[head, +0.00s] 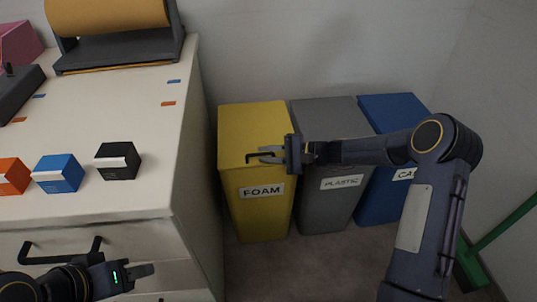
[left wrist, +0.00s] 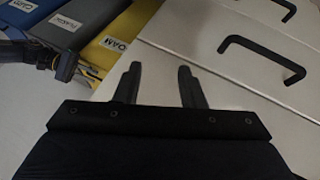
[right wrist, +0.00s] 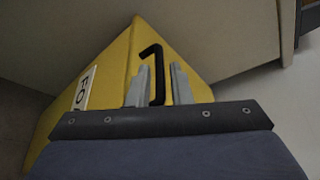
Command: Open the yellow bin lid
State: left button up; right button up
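The yellow bin (head: 253,221), labelled FOAM, stands on the floor beside the white cabinet. Its lid (head: 250,120) looks closed. A black handle (right wrist: 152,55) on the lid shows in the right wrist view, between the two fingers of my right gripper (right wrist: 155,82). My right gripper, also in the head view (head: 262,154), is over the lid with its fingers apart around the handle; I cannot tell whether they touch it. My left gripper (left wrist: 160,85) is open and empty, in front of the cabinet drawers, at the lower left of the head view (head: 147,277).
Grey PLASTIC (head: 325,207) and blue (head: 385,198) bins stand right of the yellow one. The white cabinet (head: 100,200) holds small orange, blue and black boxes and a paper roll (head: 105,15). A green broom (head: 500,228) is at far right.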

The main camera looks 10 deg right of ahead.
grip_shut()
